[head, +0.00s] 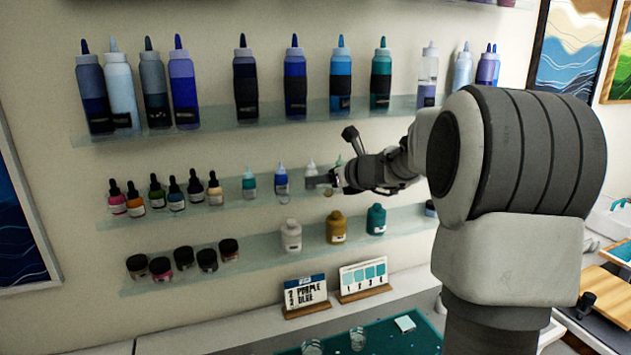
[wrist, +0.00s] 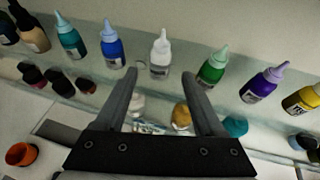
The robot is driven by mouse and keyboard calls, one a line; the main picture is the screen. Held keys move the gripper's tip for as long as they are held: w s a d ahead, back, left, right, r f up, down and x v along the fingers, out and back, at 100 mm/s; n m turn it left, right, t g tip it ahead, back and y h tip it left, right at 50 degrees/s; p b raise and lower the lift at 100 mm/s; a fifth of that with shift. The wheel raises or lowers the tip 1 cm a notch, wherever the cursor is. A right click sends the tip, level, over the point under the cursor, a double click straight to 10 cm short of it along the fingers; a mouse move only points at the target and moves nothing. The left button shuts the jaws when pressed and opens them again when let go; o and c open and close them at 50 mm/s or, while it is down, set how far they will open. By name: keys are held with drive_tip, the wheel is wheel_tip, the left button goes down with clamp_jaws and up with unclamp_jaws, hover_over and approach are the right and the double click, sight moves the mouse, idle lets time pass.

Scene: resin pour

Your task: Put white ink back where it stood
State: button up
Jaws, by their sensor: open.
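The white ink (wrist: 160,56) is a small white bottle with a pointed cap. It stands upright on the middle glass shelf (head: 233,188), between a blue bottle (wrist: 112,48) and a green bottle (wrist: 212,66). In the head view the white ink (head: 311,168) shows only in part behind my gripper (head: 323,184). My gripper is open and empty in the wrist view (wrist: 160,76), its fingertips spread to the left and right of the bottle's base. The bottle appears just beyond the fingertips, and no finger visibly touches it.
A teal bottle (head: 249,183) and dropper bottles stand to the left on the same shelf. A purple bottle (wrist: 264,82) and a yellow one (wrist: 302,100) stand to the right. The lower shelf holds jars, including an ochre one (head: 336,229). Tall bottles (head: 295,80) line the upper shelf.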

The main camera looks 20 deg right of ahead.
drive_tip(key=shift+v, duration=2.8)
drive_tip(key=shift+w, duration=0.1)
drive_tip(key=s+a+f+n+g+y, duration=0.1)
drive_tip(key=s+a+n+g, duration=0.2)
drive_tip(key=s+a+n, duration=0.6)
drive_tip(key=s+a+f+n+g+y, duration=0.1)
drive_tip(key=s+a+n+g, duration=0.1)
drive_tip(key=s+a+n, duration=0.8)
drive_tip(key=s+d+f+n+g+h, duration=0.1)
drive_tip(key=s+f+n+h, duration=0.1)
drive_tip(key=s+n, duration=0.5)
drive_tip(key=s+d+f+n+g+h, duration=0.1)
drive_tip(key=s+f+n+h, duration=0.1)
drive_tip(key=s+f+n, duration=0.2)
drive_tip(key=s+n, duration=0.3)
drive_tip(key=shift+d+f+n+g+h, duration=0.3)
drive_tip(key=shift+d+h, duration=0.05)
drive_tip(key=shift+h, duration=0.05)
